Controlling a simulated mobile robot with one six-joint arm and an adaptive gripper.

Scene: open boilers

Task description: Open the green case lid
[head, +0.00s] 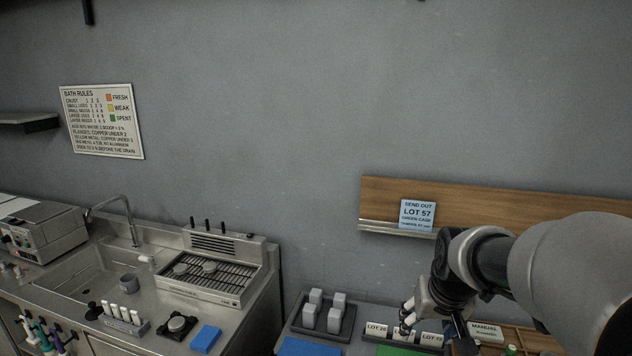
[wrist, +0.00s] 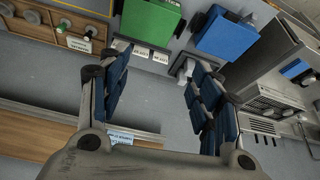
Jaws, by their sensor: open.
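The green case (wrist: 150,22) shows in the wrist view at the top middle, with its green top face up; it looks closed. In the head view only a sliver of it (head: 400,350) shows at the bottom edge, partly beside my arm. My gripper (wrist: 155,58) is open and empty, its two fingers spread wide. In the wrist view its tips lie just below the green case in the picture, over the row of white lot cards. I see no contact with the case, and cannot tell the height between them.
A blue case (wrist: 226,35) stands beside the green one. A tray of grey blocks (head: 322,314) and white lot cards (head: 376,329) stand behind them. A wooden wall board (head: 480,207) bears a blue "LOT 57 green case" note (head: 417,215). The steel sink counter (head: 262,300) is left.

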